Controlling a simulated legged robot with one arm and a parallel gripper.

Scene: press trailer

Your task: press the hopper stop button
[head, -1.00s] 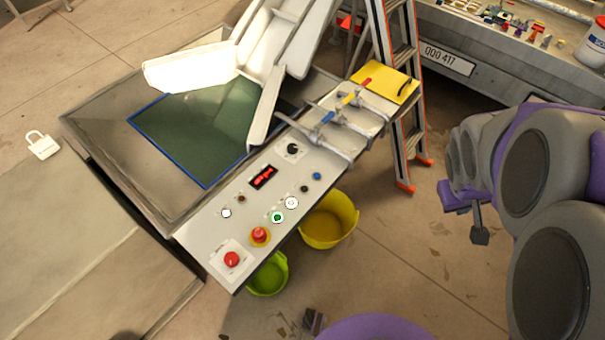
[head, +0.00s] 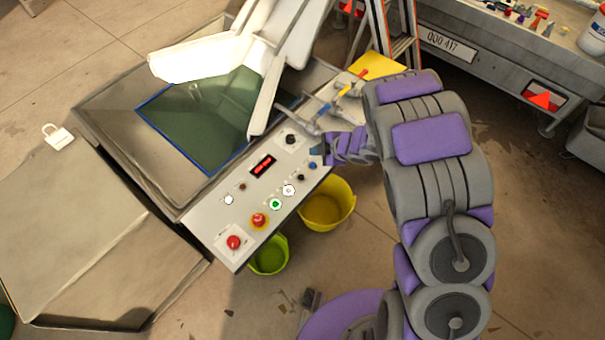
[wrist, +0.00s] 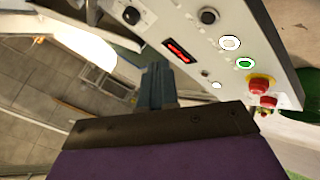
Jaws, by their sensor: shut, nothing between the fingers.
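The control panel (head: 215,219) slopes along the front of the machine. A red button (head: 234,242) sits on a pale square plate at its near end. Beside it is a red mushroom button with a yellow collar (head: 258,220). Both show at the right in the wrist view, the mushroom button (wrist: 262,82) above the red button (wrist: 268,101). Button labels are too small to read, so I cannot tell which is hopper stop. My gripper (head: 317,154) is at the panel's far right part, near the black knob (head: 290,139). Its blue-grey fingers (wrist: 154,84) are shut and empty; contact is unclear.
The panel also has a green button (head: 275,204), a white button (head: 289,190) and a red display (head: 262,166). Pipes and a yellow pad (head: 376,66) lie beyond my gripper. Yellow (head: 327,204) and green (head: 268,257) buckets stand below the panel. A ladder (head: 404,46) stands behind.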

